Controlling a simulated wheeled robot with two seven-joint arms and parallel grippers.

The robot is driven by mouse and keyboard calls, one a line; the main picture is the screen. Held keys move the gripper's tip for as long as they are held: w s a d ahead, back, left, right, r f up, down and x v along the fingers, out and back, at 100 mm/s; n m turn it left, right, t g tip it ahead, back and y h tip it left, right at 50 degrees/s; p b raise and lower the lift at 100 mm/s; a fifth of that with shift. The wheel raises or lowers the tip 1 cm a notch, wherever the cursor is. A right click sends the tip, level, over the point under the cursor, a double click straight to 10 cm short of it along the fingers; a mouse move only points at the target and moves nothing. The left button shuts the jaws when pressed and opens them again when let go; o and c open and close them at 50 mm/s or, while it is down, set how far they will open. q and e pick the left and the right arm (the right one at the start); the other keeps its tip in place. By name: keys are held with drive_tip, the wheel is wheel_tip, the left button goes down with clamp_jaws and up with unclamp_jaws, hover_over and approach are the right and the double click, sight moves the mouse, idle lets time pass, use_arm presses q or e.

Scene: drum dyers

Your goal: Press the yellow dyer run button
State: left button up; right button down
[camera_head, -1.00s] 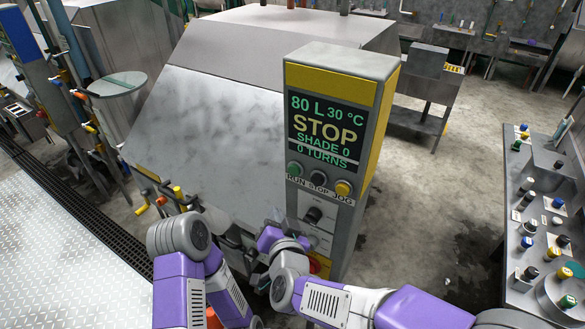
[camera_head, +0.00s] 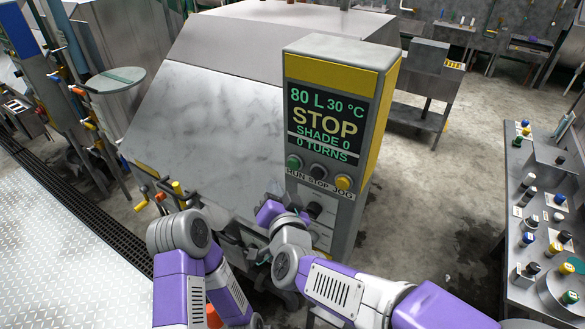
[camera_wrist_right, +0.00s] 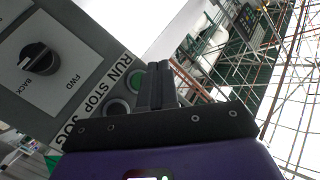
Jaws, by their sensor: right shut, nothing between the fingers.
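The yellow dyer's control panel (camera_head: 345,75) stands in the middle of the head view, and its display (camera_head: 323,125) reads STOP. Its green run button (camera_head: 293,162) is at the left of the button row, above the word RUN. The button also shows in the right wrist view (camera_wrist_right: 136,80), partly hidden by my fingers. My right gripper (camera_head: 277,189) is shut and empty, below the run button in the head view. In the wrist view its fingertips (camera_wrist_right: 160,66) are beside the button; I cannot tell whether they touch. My left gripper is not in view.
The dark stop button (camera_head: 318,172) and yellow jog button (camera_head: 343,183) sit close to the right of the run button. A FWD/BACK knob (camera_head: 313,209) is below. The dyer's sloped metal body (camera_head: 205,125) is at the left. A console with several buttons (camera_head: 515,215) stands at the right.

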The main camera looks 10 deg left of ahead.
sight(294, 164)
drive_tip(key=shift+w+d+b, duration=0.25)
drive_tip(key=shift+w, duration=0.5)
drive_tip(key=shift+w+d+b, duration=0.2)
drive_tip(key=shift+w+d, duration=0.1)
drive_tip(key=shift+w, duration=0.45)
drive_tip(key=shift+w+d+b, duration=0.25)
drive_tip(key=shift+w, duration=0.5)
drive_tip(key=shift+w, duration=0.1)
drive_tip(key=shift+w+d, duration=0.15)
drive_tip(key=shift+w, duration=0.15)
